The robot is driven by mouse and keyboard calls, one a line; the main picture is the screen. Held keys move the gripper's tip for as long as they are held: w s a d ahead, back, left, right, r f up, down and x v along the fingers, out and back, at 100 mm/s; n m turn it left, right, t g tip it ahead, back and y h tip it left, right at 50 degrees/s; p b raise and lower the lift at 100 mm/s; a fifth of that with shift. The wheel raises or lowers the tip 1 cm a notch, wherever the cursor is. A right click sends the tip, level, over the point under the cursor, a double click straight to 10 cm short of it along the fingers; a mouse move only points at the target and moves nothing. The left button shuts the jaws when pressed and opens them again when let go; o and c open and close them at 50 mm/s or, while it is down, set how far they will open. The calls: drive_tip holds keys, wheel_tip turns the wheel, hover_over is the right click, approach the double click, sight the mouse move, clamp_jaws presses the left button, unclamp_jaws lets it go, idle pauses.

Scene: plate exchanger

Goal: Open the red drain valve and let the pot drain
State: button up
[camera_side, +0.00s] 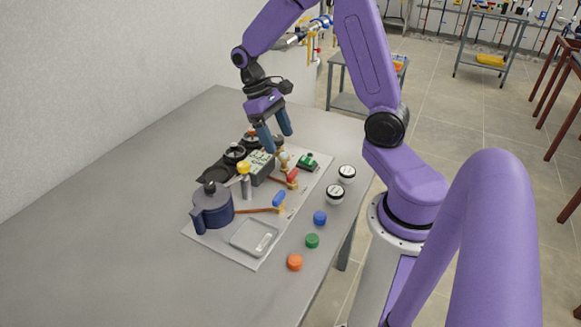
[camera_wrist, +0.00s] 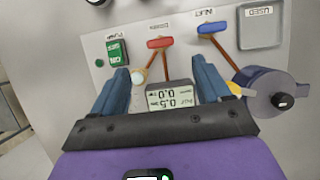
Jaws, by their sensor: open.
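The red drain valve handle (camera_side: 292,174) lies on the white panel between the green switch and the blue handle. In the wrist view the red handle (camera_wrist: 160,43) sits at the end of a copper-brown stem, just beyond the fingertips. The dark blue pot (camera_side: 212,210) stands upright at the panel's left end; it also shows in the wrist view (camera_wrist: 268,88). Its inside is hidden. My gripper (camera_side: 277,138) is open and empty above the panel's far part. In the wrist view its blue fingers (camera_wrist: 160,68) are spread either side of the display box, apart from the red handle.
The blue-handled valve (camera_wrist: 211,28) is beside the red one. A green switch (camera_side: 307,160), display box (camera_wrist: 170,96) and shallow tray (camera_side: 254,236) share the panel. Round black parts (camera_side: 234,153) stand behind. Coloured caps (camera_side: 312,240) and white-topped jars (camera_side: 335,194) line the front. The table's left is clear.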

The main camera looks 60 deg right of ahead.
sight(293, 172)
drive_tip(key=x, duration=1)
drive_tip(key=shift+r, duration=0.1)
drive_tip(key=c, duration=1)
